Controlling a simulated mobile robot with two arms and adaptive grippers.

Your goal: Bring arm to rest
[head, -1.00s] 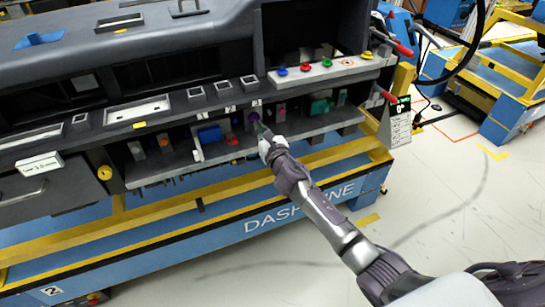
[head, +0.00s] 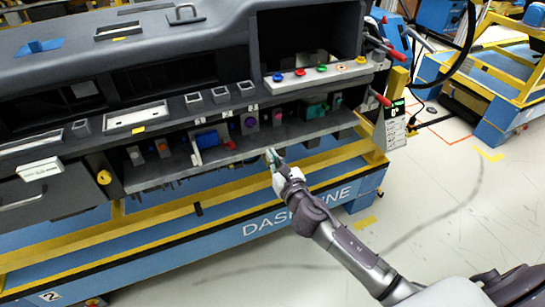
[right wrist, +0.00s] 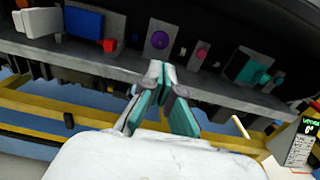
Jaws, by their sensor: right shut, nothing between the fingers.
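My right arm reaches in from the lower right of the head view. Its gripper (head: 272,157) is shut and empty, just in front of and below the dashboard's lower shelf (head: 290,132). In the right wrist view the teal-padded fingertips (right wrist: 160,72) are together, with nothing held. A purple round knob (right wrist: 158,40) on a grey block stands behind them on the shelf, apart from the fingers; it also shows in the head view (head: 250,122). My left gripper is not in view.
The dashboard module rests on a blue and yellow cart (head: 250,229). Four-colour buttons (head: 322,69) sit on a pale strip above the shelf. A blue block and red knob (head: 229,144) stand left of the purple knob. Open floor (head: 440,220) lies to the right.

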